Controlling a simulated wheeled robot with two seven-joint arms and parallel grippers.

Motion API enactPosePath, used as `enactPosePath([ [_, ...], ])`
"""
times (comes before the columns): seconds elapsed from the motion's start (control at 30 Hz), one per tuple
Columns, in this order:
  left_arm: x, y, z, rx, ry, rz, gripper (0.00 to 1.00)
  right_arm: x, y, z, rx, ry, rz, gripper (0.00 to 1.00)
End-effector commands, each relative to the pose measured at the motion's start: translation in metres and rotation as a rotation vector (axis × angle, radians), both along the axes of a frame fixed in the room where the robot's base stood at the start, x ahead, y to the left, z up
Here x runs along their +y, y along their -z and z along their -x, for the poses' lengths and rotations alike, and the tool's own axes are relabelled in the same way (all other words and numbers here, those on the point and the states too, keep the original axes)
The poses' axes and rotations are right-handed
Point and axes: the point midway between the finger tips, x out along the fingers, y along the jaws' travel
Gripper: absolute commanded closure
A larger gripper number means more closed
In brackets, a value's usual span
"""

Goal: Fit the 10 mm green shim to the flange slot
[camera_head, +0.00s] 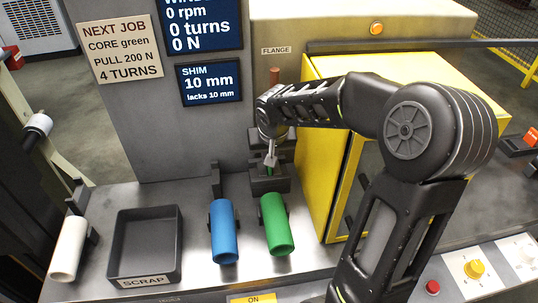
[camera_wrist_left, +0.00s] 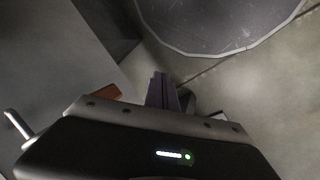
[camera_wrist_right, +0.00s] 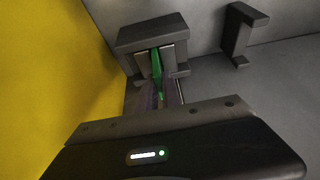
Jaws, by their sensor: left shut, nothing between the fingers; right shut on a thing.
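The green shim (camera_wrist_right: 156,72) is a thin upright strip between the fingers of my right gripper (camera_wrist_right: 163,98) in the right wrist view. Its far part is at the opening of the dark flange block (camera_wrist_right: 150,35); I cannot tell how deep it sits. In the head view my right gripper (camera_head: 271,157) points down at the flange block (camera_head: 270,183), with a bit of green shim (camera_head: 269,170) below the fingertips. My left gripper (camera_wrist_left: 163,90) is shut and empty, away from the bench in the left wrist view. It is not in the head view.
A yellow guard (camera_head: 313,150) stands close to the right of the flange. A green core (camera_head: 276,225) and a blue core (camera_head: 223,232) lie in front. A black scrap tray (camera_head: 177,245) and a white core (camera_head: 68,248) are to the left. The shim screen (camera_head: 210,83) reads 10 mm, lacks 10 mm.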

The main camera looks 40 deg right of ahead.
Motion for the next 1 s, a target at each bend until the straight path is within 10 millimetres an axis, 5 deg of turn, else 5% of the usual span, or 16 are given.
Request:
enactPosePath([
  [0.17, 0.0, 0.0057, 0.0, 0.0, 0.0, 0.0, 1.0, -0.0001, 0.005, -0.0001, -0.001, 0.0, 0.0, 1.0],
  [0.2, 0.0001, 0.0048, 0.0, 0.0, 0.0, 0.0, 1.0, -0.0001, 0.0041, -0.0002, -0.001, 0.0, 0.0, 0.9],
  [0.5, 0.0, 0.0043, 0.0, 0.0, 0.0, 0.0, 1.0, -0.0001, 0.0039, -0.0001, 0.0, 0.0, 0.0, 0.66],
  [1.0, 0.0, 0.0024, 0.0, 0.0, 0.0, 0.0, 1.0, -0.0001, 0.0022, 0.0001, 0.0, 0.0, 0.0, 0.66],
])
